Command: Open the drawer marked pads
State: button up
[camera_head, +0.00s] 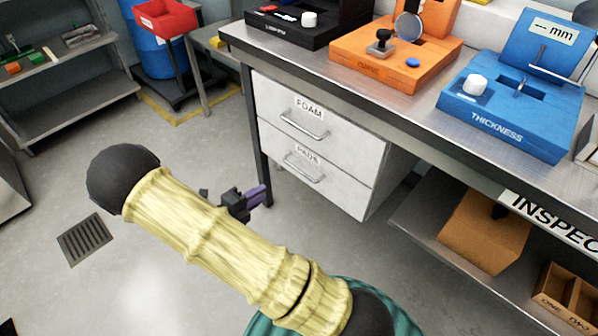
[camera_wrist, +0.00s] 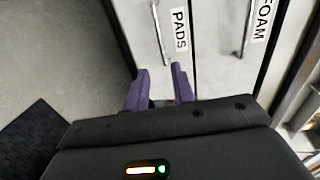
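The drawer marked pads (camera_head: 318,183) is the lower of two white drawers under the workbench, and it is shut. Its bar handle (camera_head: 304,168) runs across the front below the label. In the wrist view the pads drawer (camera_wrist: 190,62) lies ahead, with its handle (camera_wrist: 161,35) beyond the purple fingertips. My gripper (camera_head: 258,196) is left of and in front of the drawer in the head view, apart from the handle. In the wrist view my gripper (camera_wrist: 158,80) has its two fingers spread with nothing between them. Part of it is hidden behind my arm in the head view.
The drawer marked foam (camera_head: 320,128) is shut just above. A black bench leg (camera_head: 256,140) stands left of the drawers. A lower shelf with a cardboard box (camera_head: 484,232) is at the right. Open grey floor (camera_head: 190,160) lies left of the drawers.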

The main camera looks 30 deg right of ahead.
aim_at(299, 170)
jog(key=b+x, duration=0.5)
jog(key=x, duration=1.2)
jog(key=shift+d+b, duration=0.15)
jog(key=shift+b, duration=0.2)
grip_shut()
